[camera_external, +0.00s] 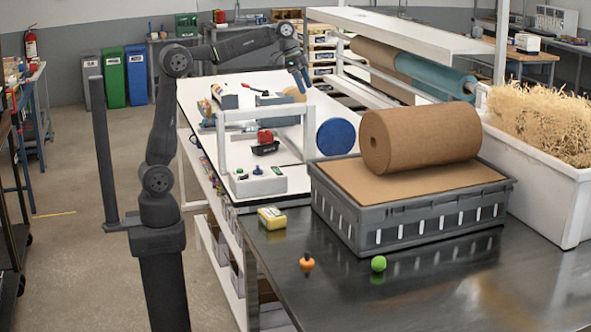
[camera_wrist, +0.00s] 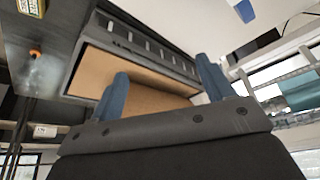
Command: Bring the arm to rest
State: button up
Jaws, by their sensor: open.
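My arm stands at the left in the external view, its upper link raised and its forearm reaching right. My gripper (camera_external: 302,80) hangs high above the white workbench (camera_external: 296,175), pointing down. In the wrist view my gripper's two blue fingers (camera_wrist: 163,78) are spread wide apart. Nothing is between them, so it is open and empty. No object touches the gripper in either view.
A brown paper roll (camera_external: 421,137) lies on a cardboard-topped grey crate (camera_external: 410,214). A yellow box (camera_external: 271,218), an orange object (camera_external: 307,263) and a green ball (camera_external: 378,263) sit before it. A blue disc (camera_external: 336,137) stands left of the roll.

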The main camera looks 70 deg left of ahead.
jog(key=shift+m, duration=0.6)
jog(key=d, duration=0.5)
jog(key=shift+s+d, duration=0.25)
jog(key=shift+d, duration=0.05)
jog(key=shift+o, duration=0.5)
